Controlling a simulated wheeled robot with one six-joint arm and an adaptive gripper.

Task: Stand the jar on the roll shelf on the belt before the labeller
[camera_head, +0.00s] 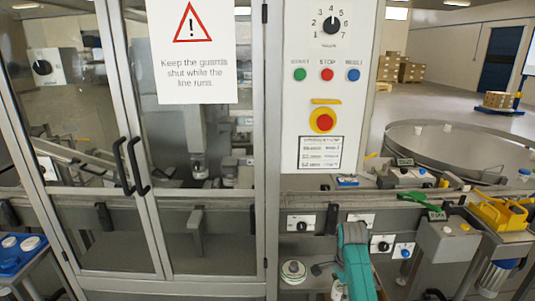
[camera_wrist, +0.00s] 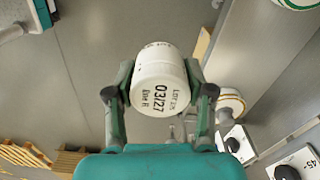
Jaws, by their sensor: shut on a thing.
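A white jar (camera_wrist: 160,80) with black print, including "03/27", is held between the two fingers of my gripper (camera_wrist: 160,92) in the wrist view. The printed round end faces the camera, and the jar is clear of the grey floor behind it. In the head view my teal arm (camera_head: 355,262) reaches down at the lower middle, in front of the machine, and mostly hides the gripper. The conveyor belt line (camera_head: 455,193) runs across at mid height, above and behind the arm. I cannot tell which unit is the labeller.
A white roll (camera_head: 293,271) sits left of my arm, below the panel. Glass guard doors (camera_head: 135,165) stand shut at left. A grey box (camera_head: 447,240) and yellow holder (camera_head: 500,213) stand at right. A round steel table (camera_head: 465,140) is behind. Pallets (camera_wrist: 22,155) lie low left.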

